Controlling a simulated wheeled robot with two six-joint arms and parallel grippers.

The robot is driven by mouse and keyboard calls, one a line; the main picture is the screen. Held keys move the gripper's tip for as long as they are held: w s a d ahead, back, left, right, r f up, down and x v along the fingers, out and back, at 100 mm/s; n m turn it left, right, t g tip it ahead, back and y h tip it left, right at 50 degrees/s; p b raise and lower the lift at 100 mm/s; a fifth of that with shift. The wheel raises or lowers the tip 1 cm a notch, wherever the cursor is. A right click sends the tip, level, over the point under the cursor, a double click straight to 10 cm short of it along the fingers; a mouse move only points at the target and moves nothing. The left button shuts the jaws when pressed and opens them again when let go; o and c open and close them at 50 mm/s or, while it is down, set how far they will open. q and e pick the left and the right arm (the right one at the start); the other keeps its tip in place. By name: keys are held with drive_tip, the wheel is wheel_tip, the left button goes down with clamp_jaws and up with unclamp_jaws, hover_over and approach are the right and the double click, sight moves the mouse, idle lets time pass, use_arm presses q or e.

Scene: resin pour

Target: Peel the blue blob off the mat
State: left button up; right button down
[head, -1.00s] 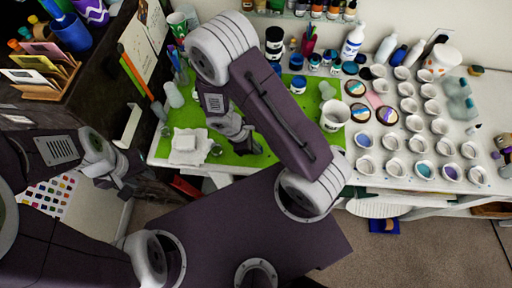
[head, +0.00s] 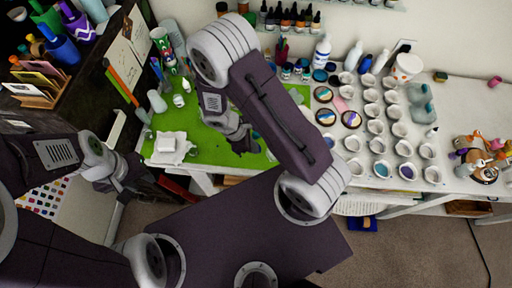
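The green mat (head: 205,148) lies on the white table, partly covered by my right arm. A small bluish patch (head: 256,135) shows on the mat just right of my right gripper; I cannot tell whether it is the blue blob. My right gripper (head: 241,143) hangs over the middle of the mat, pointing down, and its fingertips are too small and dark to read. My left gripper (head: 132,190) is left of the table's front corner, off the mat, and its fingers are also unclear.
A white cloth (head: 172,146) lies on the mat's left part. Rows of small white cups (head: 376,127) and painted round pieces (head: 325,117) stand right of the mat. Bottles (head: 322,50) stand behind. A dark shelf (head: 75,75) is at the left.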

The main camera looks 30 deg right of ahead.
drive_tip(key=shift+w+a+r, duration=0.1)
drive_tip(key=shift+w+r, duration=0.15)
drive_tip(key=shift+r, duration=0.1)
drive_tip(key=shift+s+d+r+p, duration=0.3)
drive_tip(key=shift+d+r+p, duration=0.3)
drive_tip(key=shift+r+p, duration=0.35)
drive_tip(key=shift+w+a+r+p, duration=0.2)
drive_tip(key=shift+w+r+p, duration=0.2)
drive_tip(key=shift+w+p, duration=0.2)
drive_tip(key=shift+r, duration=0.2)
drive_tip(key=shift+d+r+p, duration=0.25)
drive_tip(key=shift+r+p, duration=0.25)
drive_tip(key=shift+p, duration=0.15)
drive_tip(key=shift+w, duration=0.1)
drive_tip(key=shift+a, duration=0.1)
drive_tip(key=shift+w, duration=0.1)
